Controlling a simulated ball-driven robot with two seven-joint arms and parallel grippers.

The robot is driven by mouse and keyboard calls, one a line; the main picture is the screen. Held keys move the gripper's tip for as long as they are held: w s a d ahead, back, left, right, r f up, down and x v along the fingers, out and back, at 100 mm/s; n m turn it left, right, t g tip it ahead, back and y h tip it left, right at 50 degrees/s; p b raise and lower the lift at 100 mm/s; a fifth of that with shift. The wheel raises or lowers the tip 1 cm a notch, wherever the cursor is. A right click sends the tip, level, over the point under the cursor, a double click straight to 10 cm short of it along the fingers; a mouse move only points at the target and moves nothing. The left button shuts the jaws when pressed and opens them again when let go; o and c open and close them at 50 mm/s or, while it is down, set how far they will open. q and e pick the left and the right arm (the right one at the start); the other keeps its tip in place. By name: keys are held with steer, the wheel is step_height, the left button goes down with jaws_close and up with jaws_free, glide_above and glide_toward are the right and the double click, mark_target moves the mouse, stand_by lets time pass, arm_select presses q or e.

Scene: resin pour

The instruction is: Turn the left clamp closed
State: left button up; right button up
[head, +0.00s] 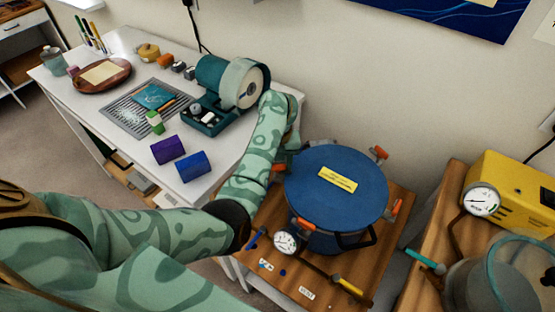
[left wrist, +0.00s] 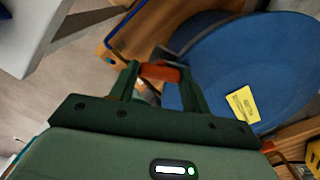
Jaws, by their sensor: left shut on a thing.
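The round blue pressure pot (head: 335,185) has a flat blue lid with a yellow label and several orange-handled clamps around its rim. The left clamp (head: 279,168) is at the lid's left edge, largely hidden by my left arm and gripper. In the left wrist view, my left gripper (left wrist: 158,72) is shut on the orange handle of the left clamp (left wrist: 161,73), with a dark green finger on each side. The blue lid (left wrist: 240,75) is just beyond it. My right gripper is in neither view.
A pressure gauge (head: 286,241) and a yellow-handled tool (head: 350,286) are at the front of the wooden stand (head: 318,282). A white table (head: 120,50) with tools is at left. A yellow machine (head: 515,190) with a clear chamber (head: 500,285) stands at right.

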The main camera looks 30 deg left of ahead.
mark_target(278, 165)
arm_select(q)
steer(key=shift+m+p, duration=0.6)
steer(key=shift+m, duration=0.9)
steer(key=o, duration=1)
step_height(278, 165, up, 16)
steer(key=p, duration=0.6)
steer(key=shift+r+p, duration=0.2)
steer(key=shift+p, duration=0.2)
